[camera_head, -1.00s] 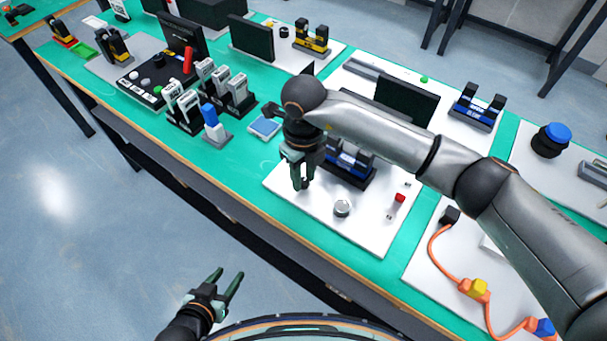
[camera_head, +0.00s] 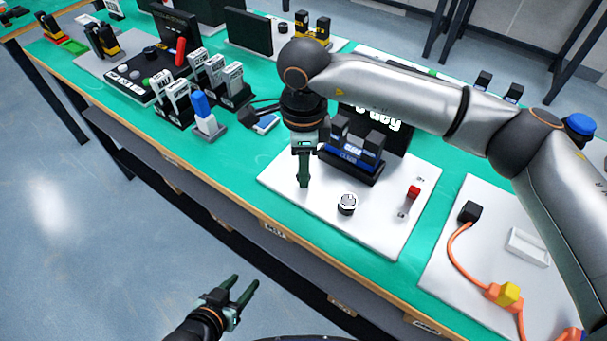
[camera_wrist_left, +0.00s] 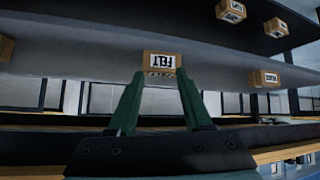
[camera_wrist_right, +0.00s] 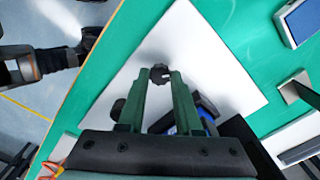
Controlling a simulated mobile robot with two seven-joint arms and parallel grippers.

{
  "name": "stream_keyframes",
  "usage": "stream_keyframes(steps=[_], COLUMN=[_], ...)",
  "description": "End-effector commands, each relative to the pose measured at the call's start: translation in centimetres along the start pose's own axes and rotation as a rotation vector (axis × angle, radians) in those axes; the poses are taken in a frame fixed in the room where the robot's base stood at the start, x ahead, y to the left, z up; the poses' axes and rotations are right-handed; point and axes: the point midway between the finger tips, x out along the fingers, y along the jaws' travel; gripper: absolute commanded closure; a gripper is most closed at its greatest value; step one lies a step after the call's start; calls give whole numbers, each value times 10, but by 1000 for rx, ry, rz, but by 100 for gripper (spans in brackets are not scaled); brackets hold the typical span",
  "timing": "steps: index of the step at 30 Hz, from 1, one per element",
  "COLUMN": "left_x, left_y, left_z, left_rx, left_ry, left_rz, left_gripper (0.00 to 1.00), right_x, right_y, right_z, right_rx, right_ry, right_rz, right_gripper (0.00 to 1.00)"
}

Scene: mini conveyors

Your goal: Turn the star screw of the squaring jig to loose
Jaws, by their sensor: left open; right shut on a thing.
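The star screw is a small dark lobed knob (camera_wrist_right: 160,74) over the white board (camera_wrist_right: 190,45) in the right wrist view. My right gripper (camera_wrist_right: 163,77) has its fingertips on either side of the knob and is shut on it. In the head view, my right gripper (camera_head: 303,183) points down at the left part of the white board (camera_head: 285,205) and hides the knob. I cannot tell the jig's other parts apart. My left gripper (camera_head: 243,288) is open and empty, off the table's front edge; it also shows in the left wrist view (camera_wrist_left: 160,75).
A round dial (camera_head: 347,203), a red switch (camera_head: 413,192) and a blue-black stand (camera_head: 352,165) share the board. A screen with white text (camera_head: 380,122) stands behind. An orange cable (camera_head: 455,250) lies at right.

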Motion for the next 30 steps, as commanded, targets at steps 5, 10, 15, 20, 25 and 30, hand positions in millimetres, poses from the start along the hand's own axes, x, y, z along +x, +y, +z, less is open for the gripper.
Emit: stream_keyframes(steps=[5,10,15,20,25,30], left_x=[11,13,16,17,18,18], left_y=[-5,-10,-11,-13,-14,-14], left_z=[8,19,30,30,31,35], left_rx=[6,5,4,6,7,6], left_ry=[13,7,-6,1,2,-5], left_rz=[-6,-15,-16,-19,-21,-22], left_gripper=[50,50,50,50,50,50], right_x=[3,3,2,1,0,0], right_y=[-1,0,0,0,0,0], right_z=[0,0,0,1,1,1], right_rx=[-167,-322,-458,-557,-630,-669], right_ry=[-1,-1,-2,-2,-3,-3], right_rz=[-3,-2,-2,-2,-1,-1], right_gripper=[100,100,100,100,100,100])
